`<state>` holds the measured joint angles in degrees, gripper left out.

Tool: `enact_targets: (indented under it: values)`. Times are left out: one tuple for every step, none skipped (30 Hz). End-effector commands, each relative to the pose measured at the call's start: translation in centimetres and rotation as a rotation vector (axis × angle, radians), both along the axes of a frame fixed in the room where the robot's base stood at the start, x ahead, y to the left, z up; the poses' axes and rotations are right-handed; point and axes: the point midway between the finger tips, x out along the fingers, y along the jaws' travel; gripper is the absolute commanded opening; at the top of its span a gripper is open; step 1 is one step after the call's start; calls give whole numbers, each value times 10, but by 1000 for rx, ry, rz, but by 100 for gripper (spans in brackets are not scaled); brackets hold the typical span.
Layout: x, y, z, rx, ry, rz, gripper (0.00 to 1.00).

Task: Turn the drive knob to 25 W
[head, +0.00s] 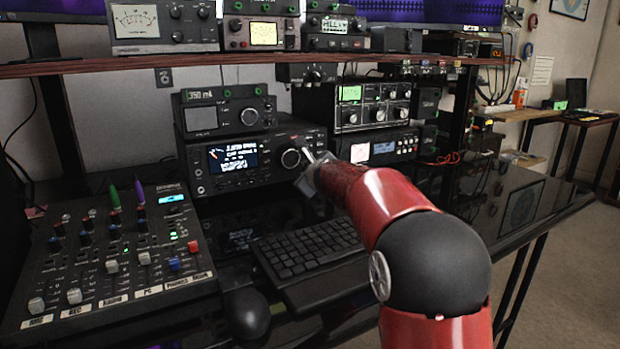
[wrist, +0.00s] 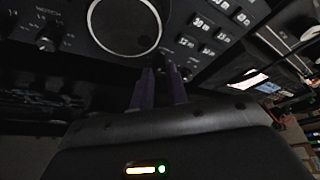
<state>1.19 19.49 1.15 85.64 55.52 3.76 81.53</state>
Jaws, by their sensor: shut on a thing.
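The black radio (head: 258,179) with a lit display (head: 232,159) stands on the desk under the shelf. The display's small text is too fine to read. Its large round dial (head: 291,158) also fills the top of the wrist view (wrist: 124,25). My gripper (head: 308,156) reaches the radio's front just right of this dial. In the wrist view its two dark fingers (wrist: 160,76) are shut on a small knob at the dial's lower right edge. The fingers mostly hide that knob, and its pointer and label cannot be read.
Small buttons (wrist: 208,33) lie close to the fingers. A meter box (head: 223,110) reading 350 mA sits on the radio. Other radio gear (head: 372,108) stands right of it. A keyboard (head: 308,248), mouse (head: 247,313) and mixer (head: 110,255) occupy the desk in front.

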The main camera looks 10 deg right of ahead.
Motion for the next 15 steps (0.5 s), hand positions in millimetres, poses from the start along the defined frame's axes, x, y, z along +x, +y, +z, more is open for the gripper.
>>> enact_targets:
  values:
    - [0, 1, -4, -38, -13, 1, 0]
    - [0, 1, -4, -59, -20, 1, 0]
    - [0, 1, -4, -90, -31, 0, 0]
    - [-1, 1, -4, -111, -37, 0, 0]
    - [-1, 1, -4, -131, -43, 1, 0]
    - [-1, 1, -4, -155, -52, 0, 0]
    - [-1, 2, -4, -173, -57, 0, 0]
    - [-1, 2, -4, -190, -62, 1, 0]
    - [-1, 2, -4, -211, -69, 1, 0]
    - [-1, 2, -4, -226, -73, 0, 0]
    - [-1, 2, -4, -239, -77, 0, 0]
    - [-1, 2, -4, -254, -82, 0, 0]
    - [-1, 2, -4, -265, -86, 1, 0]
    - [-1, 2, -4, -275, -89, 0, 0]
    - [-1, 2, -4, -286, -93, 0, 0]
